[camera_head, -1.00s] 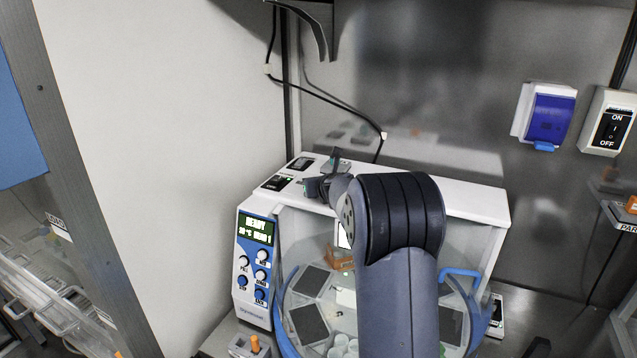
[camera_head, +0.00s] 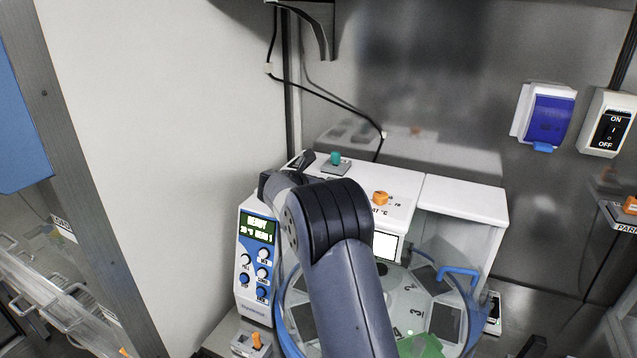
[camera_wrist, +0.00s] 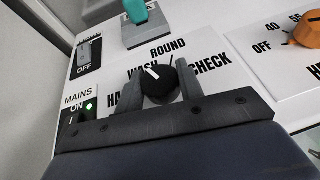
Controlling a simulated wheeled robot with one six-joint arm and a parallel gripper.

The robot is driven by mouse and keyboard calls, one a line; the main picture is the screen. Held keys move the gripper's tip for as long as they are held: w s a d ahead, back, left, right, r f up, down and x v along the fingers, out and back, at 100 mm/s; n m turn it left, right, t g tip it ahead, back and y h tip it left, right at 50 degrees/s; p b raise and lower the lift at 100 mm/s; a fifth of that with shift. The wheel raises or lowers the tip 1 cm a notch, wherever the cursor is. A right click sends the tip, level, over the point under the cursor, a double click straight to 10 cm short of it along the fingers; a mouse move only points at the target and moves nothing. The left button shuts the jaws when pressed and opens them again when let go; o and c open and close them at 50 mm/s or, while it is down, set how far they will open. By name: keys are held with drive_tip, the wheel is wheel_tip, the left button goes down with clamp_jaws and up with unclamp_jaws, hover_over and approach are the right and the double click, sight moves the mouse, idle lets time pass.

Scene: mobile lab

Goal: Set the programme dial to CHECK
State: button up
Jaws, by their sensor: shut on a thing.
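The programme dial (camera_wrist: 158,86) is a round black knob with a white pointer line, on a white panel in the wrist view. Labels around it read ROUND, WASH, CHECK and a partly hidden one starting HA. The pointer is turned up and slightly left, by the WASH label; CHECK (camera_wrist: 210,65) is to the right. My gripper (camera_wrist: 160,84) has one finger on each side of the dial and is shut on it. In the head view my arm hides the dial and the fingers, over the left part of the white machine's top (camera_head: 465,200).
A teal-handled switch (camera_wrist: 137,12) stands just above the dial. A MAINS switch (camera_wrist: 86,108) and another OFF switch (camera_wrist: 88,52) are to the left. An orange heat knob (camera_wrist: 308,30) is at right.

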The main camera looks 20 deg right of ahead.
drive_tip(key=m+g+h, duration=0.1)
drive_tip(key=m+g, duration=0.1)
drive_tip(key=g, duration=0.1)
drive_tip(key=m+g+h, duration=0.1)
drive_tip(key=m+g, duration=0.1)
drive_tip(key=m, duration=0.1)
drive_tip(key=shift+w+r+m+g+h, duration=0.2)
drive_tip(key=shift+m+g+h, duration=0.1)
drive_tip(key=shift+g+h, duration=0.1)
drive_tip(key=shift+m+g, duration=0.4)
drive_tip(key=o, duration=1)
drive_tip(key=shift+f, duration=0.1)
drive_tip(key=shift+s, duration=0.1)
drive_tip(key=v, duration=1)
drive_tip(key=shift+a+b, duration=0.35)
